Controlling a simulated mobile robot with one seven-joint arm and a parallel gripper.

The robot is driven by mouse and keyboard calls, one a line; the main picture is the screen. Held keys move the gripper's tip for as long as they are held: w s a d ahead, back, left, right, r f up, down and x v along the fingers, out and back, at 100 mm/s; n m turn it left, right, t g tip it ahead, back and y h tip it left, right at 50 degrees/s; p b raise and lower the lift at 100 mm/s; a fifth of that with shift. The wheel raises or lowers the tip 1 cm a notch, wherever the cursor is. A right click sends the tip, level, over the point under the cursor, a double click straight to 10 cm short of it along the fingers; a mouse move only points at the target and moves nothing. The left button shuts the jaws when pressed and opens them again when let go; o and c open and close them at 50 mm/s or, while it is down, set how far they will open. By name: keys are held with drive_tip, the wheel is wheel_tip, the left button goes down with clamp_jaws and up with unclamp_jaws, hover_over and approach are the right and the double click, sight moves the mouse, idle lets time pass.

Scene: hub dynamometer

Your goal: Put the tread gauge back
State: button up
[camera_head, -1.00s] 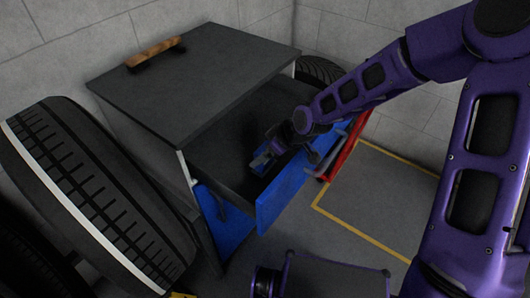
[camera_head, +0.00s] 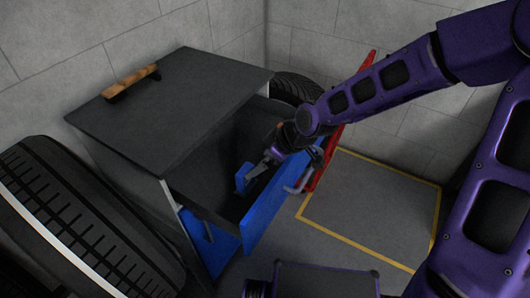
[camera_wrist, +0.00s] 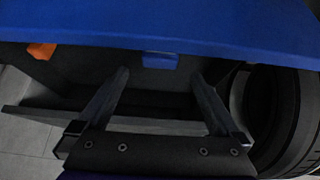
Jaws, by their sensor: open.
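A small blue piece (camera_head: 242,178), possibly the tread gauge, is by my fingertips inside the open dark drawer. In the wrist view a small blue block (camera_wrist: 160,60) shows just beyond the gap between my fingers; most of its shape is hidden. The drawer's blue front (camera_head: 272,208) is pulled out from the grey cabinet (camera_head: 175,85). My gripper (camera_head: 260,167) reaches into the drawer from the right. In the wrist view my gripper (camera_wrist: 160,75) is open, with nothing clearly between the fingers.
A large tyre (camera_head: 60,215) stands left of the cabinet and another tyre (camera_head: 297,87) behind it. A red panel (camera_head: 325,160) stands right of the drawer. A small orange thing (camera_wrist: 42,50) shows at left in the wrist view. A yellow-outlined floor area (camera_head: 375,205) is clear.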

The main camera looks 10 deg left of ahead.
drive_tip(key=shift+v, duration=0.85)
